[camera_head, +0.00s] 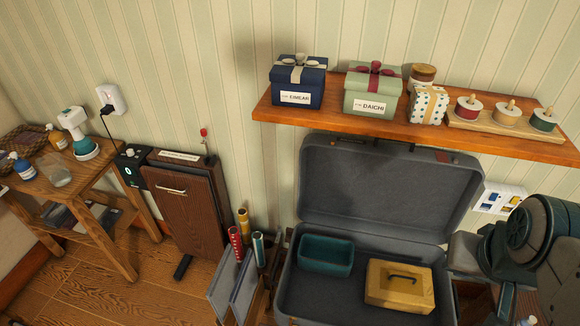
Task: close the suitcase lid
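The dark grey suitcase (295,283) stands open below the wall shelf, and its near edge is cut off by the picture's bottom. Its lid (385,185) is raised roughly upright at the back, under the shelf. A teal open box (326,256) and a yellow box with a dark handle (399,286) lie inside the base. My arm (540,235) is at the right edge, beside the suitcase and apart from the lid as far as I can see. My gripper (505,298) is mostly hidden by the arm and the frame edge, so its fingers cannot be made out.
The wooden shelf (262,112) above the lid holds a blue gift box (298,84), a green gift box (372,92), a dotted box (428,104) and ribbon spools. A rack with rolls (236,243) stands close left of the suitcase. A wall panel (500,198) is at right.

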